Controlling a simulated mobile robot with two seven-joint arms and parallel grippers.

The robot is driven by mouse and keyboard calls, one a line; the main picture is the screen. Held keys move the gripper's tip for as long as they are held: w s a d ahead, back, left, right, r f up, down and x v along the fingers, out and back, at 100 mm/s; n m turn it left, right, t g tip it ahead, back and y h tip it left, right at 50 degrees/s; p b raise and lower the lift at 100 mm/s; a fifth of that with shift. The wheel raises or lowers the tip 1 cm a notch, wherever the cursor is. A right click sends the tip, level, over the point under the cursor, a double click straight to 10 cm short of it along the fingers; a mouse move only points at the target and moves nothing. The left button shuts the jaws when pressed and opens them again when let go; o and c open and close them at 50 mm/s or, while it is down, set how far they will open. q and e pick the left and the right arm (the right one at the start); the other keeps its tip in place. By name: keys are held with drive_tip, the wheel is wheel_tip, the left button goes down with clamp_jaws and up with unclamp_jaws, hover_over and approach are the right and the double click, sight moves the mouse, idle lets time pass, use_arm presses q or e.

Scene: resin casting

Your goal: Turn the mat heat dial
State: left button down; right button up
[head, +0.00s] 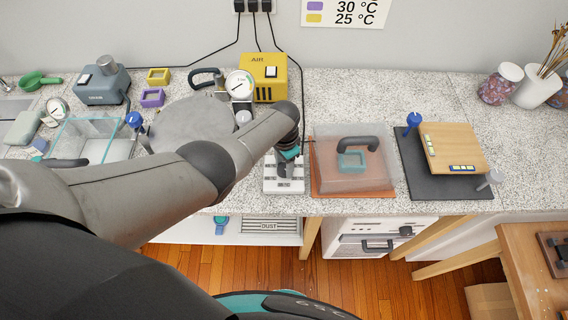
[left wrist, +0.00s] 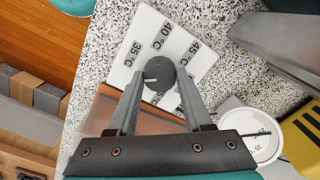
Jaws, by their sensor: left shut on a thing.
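The mat heat dial (left wrist: 160,73) is a dark round knob with a white pointer mark, on a white plate marked 35, 40 and 45 °C. The plate (head: 270,186) also shows in the head view, left of the orange mat (head: 325,190). My left gripper (left wrist: 157,86) is shut on the dial, one finger on each side. In the head view my left gripper (head: 287,166) comes down over the plate and hides most of the dial. My right gripper is not in view.
A clear cover with a dark handle (head: 357,144) stands on the mat over a teal frame. The yellow AIR box (head: 271,75) and a white gauge (head: 240,84) stand behind. A black mat (head: 415,182) with a wooden board lies to the right.

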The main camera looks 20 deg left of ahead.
use_arm(q)
drive_tip(key=m, duration=0.4)
drive_tip(key=shift+m, duration=0.4)
drive_tip(key=m, duration=0.3)
drive_tip(key=shift+m, duration=0.3)
drive_tip(key=m+b, duration=0.1)
drive_tip(key=m, duration=0.7)
drive_tip(key=m+b, duration=0.1)
drive_tip(key=m, duration=0.2)
drive_tip(key=shift+m, duration=0.4)
drive_tip(key=m+b, duration=0.1)
drive_tip(key=m, duration=0.2)
drive_tip(key=shift+a+f+m, duration=0.1)
drive_tip(key=shift+m, duration=0.2)
drive_tip(key=m+b, duration=0.2)
drive_tip(key=m, duration=0.2)
drive_tip(key=shift+m+b, duration=0.5)
drive_tip(key=shift+m, duration=1.3)
